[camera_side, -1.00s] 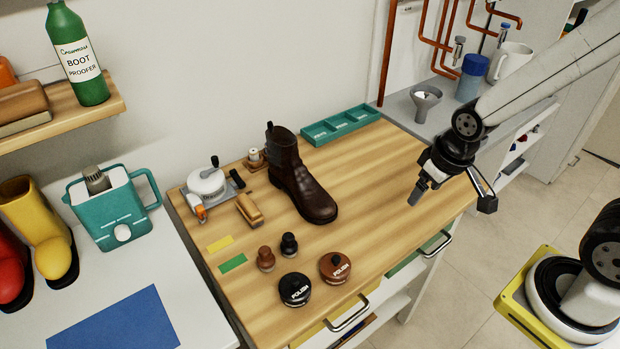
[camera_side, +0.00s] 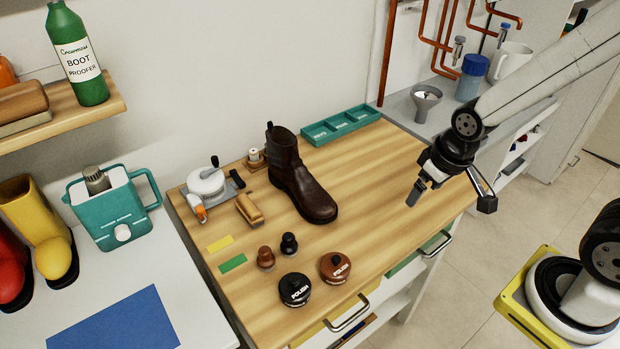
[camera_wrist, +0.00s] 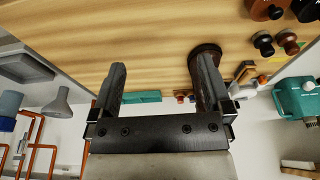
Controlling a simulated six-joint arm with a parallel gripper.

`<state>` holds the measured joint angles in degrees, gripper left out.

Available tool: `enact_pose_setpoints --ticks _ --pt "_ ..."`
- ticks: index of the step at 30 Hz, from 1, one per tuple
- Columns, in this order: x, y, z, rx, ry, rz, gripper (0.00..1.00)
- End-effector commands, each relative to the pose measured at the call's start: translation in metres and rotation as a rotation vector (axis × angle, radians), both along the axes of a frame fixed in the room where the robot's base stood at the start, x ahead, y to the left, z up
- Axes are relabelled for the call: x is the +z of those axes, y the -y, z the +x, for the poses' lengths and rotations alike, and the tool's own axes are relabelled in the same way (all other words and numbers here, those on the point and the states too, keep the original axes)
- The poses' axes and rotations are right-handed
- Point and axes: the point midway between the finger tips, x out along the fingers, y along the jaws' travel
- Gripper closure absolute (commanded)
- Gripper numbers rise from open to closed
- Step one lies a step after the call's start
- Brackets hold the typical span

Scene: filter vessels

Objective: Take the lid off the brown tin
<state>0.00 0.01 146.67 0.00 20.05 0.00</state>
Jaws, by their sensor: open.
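The brown polish tin (camera_side: 335,266) stands near the front edge of the wooden bench, with its lid on and a dark knob on top. In the wrist view the brown tin (camera_wrist: 262,10) is partly cut off at the top edge. A black polish tin (camera_side: 295,289) stands just to its left. My gripper (camera_side: 415,195) is over the right part of the bench, well to the right of and behind the brown tin. In the wrist view my gripper (camera_wrist: 160,85) has its two fingers wide apart with nothing between them.
A brown boot (camera_side: 300,180) stands mid-bench. Two small knobbed daubers, one brown (camera_side: 266,257) and one black (camera_side: 289,244), are left of the tins. A brush (camera_side: 249,209) and a teal tray (camera_side: 341,125) lie farther back. The bench's right part is clear.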

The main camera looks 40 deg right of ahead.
Motion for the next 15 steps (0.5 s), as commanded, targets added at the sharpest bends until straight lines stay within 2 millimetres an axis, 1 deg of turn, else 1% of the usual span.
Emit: enact_pose_setpoints --ticks 5,8,11,15 --pt "0.000 -0.001 0.001 0.009 -0.001 -0.001 0.00" --pt "-0.001 -0.005 0.003 0.045 -0.007 -0.006 0.00" --pt "-0.002 -0.013 0.008 0.125 -0.020 -0.018 0.00" --pt "-0.006 -0.034 0.019 0.318 -0.049 -0.046 0.00"
